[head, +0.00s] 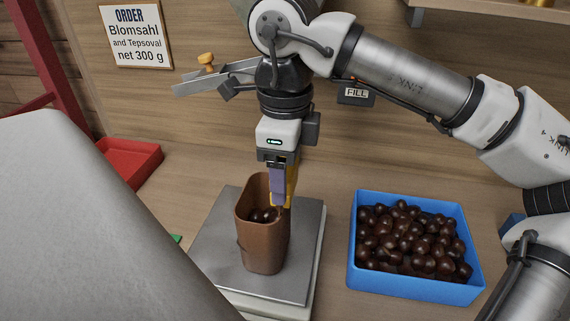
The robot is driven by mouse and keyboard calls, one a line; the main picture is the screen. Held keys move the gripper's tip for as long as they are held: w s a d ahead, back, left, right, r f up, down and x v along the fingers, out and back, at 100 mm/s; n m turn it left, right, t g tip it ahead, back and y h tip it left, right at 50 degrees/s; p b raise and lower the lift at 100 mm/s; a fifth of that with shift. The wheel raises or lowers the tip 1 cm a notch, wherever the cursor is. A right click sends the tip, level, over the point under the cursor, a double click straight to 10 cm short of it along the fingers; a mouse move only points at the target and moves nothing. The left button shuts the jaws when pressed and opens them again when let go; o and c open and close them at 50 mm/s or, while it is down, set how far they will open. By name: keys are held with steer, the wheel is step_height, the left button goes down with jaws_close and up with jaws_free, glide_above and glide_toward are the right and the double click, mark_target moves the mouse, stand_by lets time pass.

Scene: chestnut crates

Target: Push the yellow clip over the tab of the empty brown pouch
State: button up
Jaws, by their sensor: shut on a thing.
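The brown pouch (263,248) stands upright and open-topped on the grey scale plate. Several dark chestnuts (264,215) lie inside it, so it is not empty. My gripper (281,203) points down at the right part of the pouch's mouth, its fingertips at the rim. It is shut on a long yellow piece (292,183), which looks like the yellow clip and shows beside the purple finger. The tip is small and partly hidden, so I cannot tell whether it touches the pouch. I cannot make out the pouch's tab.
A blue crate (412,288) full of chestnuts stands right of the scale (215,254). A red tray (133,157) lies at the left, partly behind a large grey surface. A metal bracket with a yellow knob (207,60) and a FILL sign (356,95) are at the back.

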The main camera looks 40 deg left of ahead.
steer(key=shift+f+b, duration=0.35)
steer(key=shift+f, duration=0.15)
stand_by(0.4)
steer(key=o, duration=1.1)
steer(key=shift+c, duration=0.2)
steer(key=shift+r, duration=0.1)
step_height(320, 180, up, 14)
steer(key=shift+f, duration=0.2)
